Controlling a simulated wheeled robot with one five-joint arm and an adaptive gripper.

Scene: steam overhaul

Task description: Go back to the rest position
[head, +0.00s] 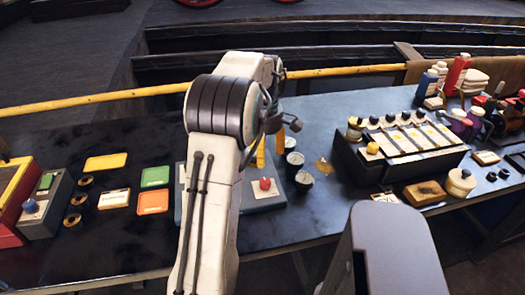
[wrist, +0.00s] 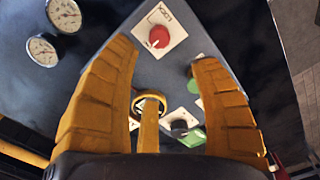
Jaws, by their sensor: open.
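My gripper (wrist: 165,58) is open in the wrist view, with its yellow fingers spread and nothing held between them. Below it is a grey control box (wrist: 125,62) with a red button (wrist: 158,37) on a white plate. A green button (wrist: 194,86), a black knob (wrist: 179,126) and a yellow ring (wrist: 150,101), partly covered by a finger, also sit on the box. In the head view my arm hides much of the box, but its red button shows (head: 265,184). Yellow fingers of my gripper (head: 266,153) show just right of the arm, above the box.
Round gauges (head: 295,160) stand right of the box. Further right is a black rack with several knobs (head: 400,143), with bottles (head: 428,84) behind it. Coloured plates (head: 154,177) lie at left. A yellow rail (head: 110,97) runs along the back.

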